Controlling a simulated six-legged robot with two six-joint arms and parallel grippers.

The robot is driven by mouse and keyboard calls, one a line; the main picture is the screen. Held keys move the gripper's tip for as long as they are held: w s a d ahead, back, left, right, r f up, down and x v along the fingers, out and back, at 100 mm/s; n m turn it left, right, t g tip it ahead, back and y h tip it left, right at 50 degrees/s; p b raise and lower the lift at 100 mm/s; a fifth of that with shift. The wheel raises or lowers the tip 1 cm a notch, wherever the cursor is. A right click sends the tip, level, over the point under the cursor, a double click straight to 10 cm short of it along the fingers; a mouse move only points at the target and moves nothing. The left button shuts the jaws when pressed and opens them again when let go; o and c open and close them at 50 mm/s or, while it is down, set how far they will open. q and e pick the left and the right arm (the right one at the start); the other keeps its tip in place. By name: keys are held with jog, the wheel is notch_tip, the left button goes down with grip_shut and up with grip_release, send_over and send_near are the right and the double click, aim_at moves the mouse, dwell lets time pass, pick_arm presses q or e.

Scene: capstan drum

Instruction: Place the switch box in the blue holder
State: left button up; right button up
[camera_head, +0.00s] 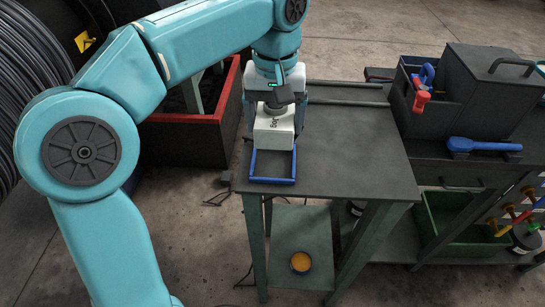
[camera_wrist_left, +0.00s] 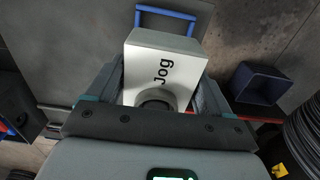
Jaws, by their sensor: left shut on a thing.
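The switch box (camera_head: 273,137) is a white block with "Jog" printed on it and a dark round knob. My left gripper (camera_head: 275,112) is shut on it, with a finger on each side, as the left wrist view (camera_wrist_left: 160,92) also shows. The blue holder (camera_head: 272,181) is a low open frame at the left front of the dark table. In the head view the box overlaps the holder's far part and hides it. The holder (camera_wrist_left: 166,12) shows past the box's end in the wrist view. I cannot tell the gap in height between them. My right gripper is not in view.
The table top (camera_head: 360,150) is clear to the right of the holder. A dark toolbox (camera_head: 480,90) and a blue-handled tool (camera_head: 485,146) are on the right bench. A red-rimmed bin (camera_head: 185,140) stands left of the table. An orange-filled cup (camera_head: 300,262) sits on the lower shelf.

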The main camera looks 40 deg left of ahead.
pick_arm(q)
notch_tip(320, 180, down, 4)
jog(key=shift+a+r, duration=0.1)
jog(key=shift+s+f+b, duration=0.1)
jog(key=shift+f+b, duration=0.2)
jog(key=shift+f, duration=0.3)
notch_tip(320, 180, down, 3)
jog(key=shift+f, duration=0.2)
jog(key=shift+f+b, duration=0.1)
jog(key=shift+b, duration=0.2)
